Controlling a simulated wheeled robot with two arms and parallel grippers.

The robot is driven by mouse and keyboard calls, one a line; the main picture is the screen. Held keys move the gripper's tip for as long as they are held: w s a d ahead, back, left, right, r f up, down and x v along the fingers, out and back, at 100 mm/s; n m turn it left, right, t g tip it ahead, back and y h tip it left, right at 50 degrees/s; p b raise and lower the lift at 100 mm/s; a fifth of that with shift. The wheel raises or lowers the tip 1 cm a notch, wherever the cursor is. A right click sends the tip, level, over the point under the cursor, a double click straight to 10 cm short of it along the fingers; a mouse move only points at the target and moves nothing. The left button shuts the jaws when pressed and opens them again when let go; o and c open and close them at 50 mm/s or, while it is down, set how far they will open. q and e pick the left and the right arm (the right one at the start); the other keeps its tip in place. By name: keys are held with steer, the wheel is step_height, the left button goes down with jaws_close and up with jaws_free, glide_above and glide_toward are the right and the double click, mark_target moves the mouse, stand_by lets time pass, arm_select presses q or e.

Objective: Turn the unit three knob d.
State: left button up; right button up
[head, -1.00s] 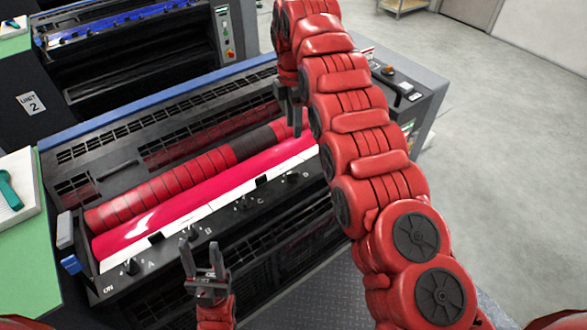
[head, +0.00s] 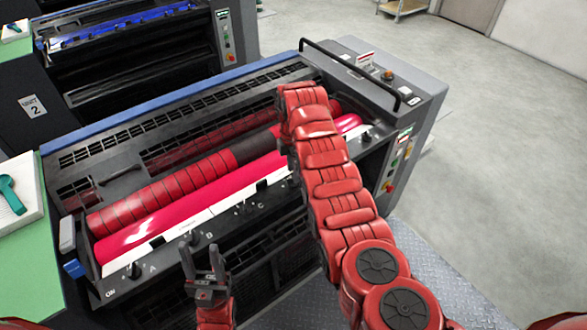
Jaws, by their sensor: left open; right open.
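Unit three (head: 110,165) is the near press unit, with a pink roller and a front rail of small black knobs. Knob A (head: 133,270), knob B (head: 194,238) and knob C (head: 244,208) stand along the rail. Knob d's place, further right, is at the edge of my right arm, which covers most or all of it. My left gripper (head: 203,262) is open and empty, just in front of the rail below knob B. My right gripper (head: 284,142) is open, mostly hidden by its own arm, over the roller area; contact cannot be told.
Another knob (head: 366,138) shows at the rail's right end. A black handrail (head: 350,72) and button panel (head: 391,165) are at the right. Unit 2 (head: 130,60) stands behind.

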steer(key=shift+f, duration=0.95)
steer(key=shift+c, duration=0.3)
jaws_close()
